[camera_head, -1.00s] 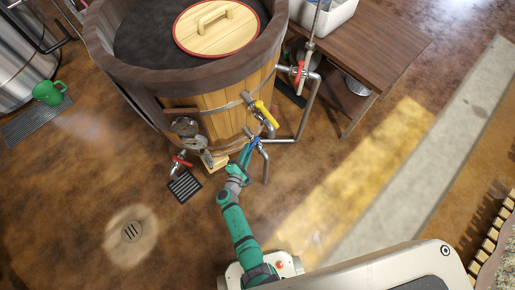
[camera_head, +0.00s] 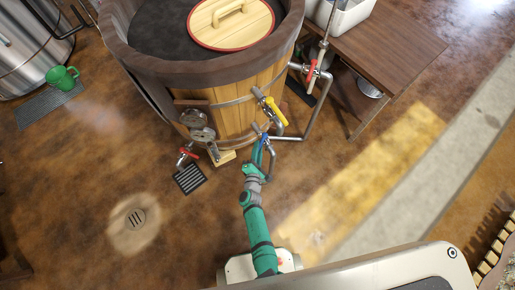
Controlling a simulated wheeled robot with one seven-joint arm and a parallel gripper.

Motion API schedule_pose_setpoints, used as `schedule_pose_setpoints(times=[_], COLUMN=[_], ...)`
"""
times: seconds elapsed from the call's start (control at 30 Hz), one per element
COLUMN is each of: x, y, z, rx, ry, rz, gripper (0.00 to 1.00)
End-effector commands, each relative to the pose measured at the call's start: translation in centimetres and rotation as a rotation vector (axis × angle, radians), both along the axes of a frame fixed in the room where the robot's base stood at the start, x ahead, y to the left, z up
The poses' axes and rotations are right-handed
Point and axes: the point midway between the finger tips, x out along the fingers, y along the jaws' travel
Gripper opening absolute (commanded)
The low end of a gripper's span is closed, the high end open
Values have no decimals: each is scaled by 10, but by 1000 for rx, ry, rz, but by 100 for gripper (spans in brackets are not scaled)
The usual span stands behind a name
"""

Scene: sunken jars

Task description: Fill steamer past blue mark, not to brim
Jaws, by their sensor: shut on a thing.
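The steamer seems to be the large wooden stave tub (camera_head: 240,115) with a dark rim; its inside looks dark grey, and I cannot make out a water level or a blue mark. A round wooden lid (camera_head: 215,32) with a red edge lies over part of its top. On its lower front are a yellow-handled valve (camera_head: 275,110), a blue-handled valve (camera_head: 266,138) and a red-handled valve (camera_head: 187,153). My gripper (camera_head: 259,152), at the end of my green arm, is shut at the blue handle, whose grip is partly hidden by the fingers.
A pipe with another red valve (camera_head: 311,72) runs beside the tub. A brown table (camera_head: 385,50) with a white bin (camera_head: 342,14) stands right. A green mug (camera_head: 62,77) stands on a left mat.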

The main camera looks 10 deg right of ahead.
Motion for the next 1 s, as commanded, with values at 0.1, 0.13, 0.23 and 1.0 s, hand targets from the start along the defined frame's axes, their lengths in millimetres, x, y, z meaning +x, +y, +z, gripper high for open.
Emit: schedule_pose_setpoints(times=[0.1,0.13,0.23,1.0], x=[0,0,1,-68], y=[-1,-1,-1,22], z=[0,0,0,16], rx=[0,0,0,0], ry=[0,0,0,0], rz=[-2,-2,-2,0], gripper=[19,26,35,35])
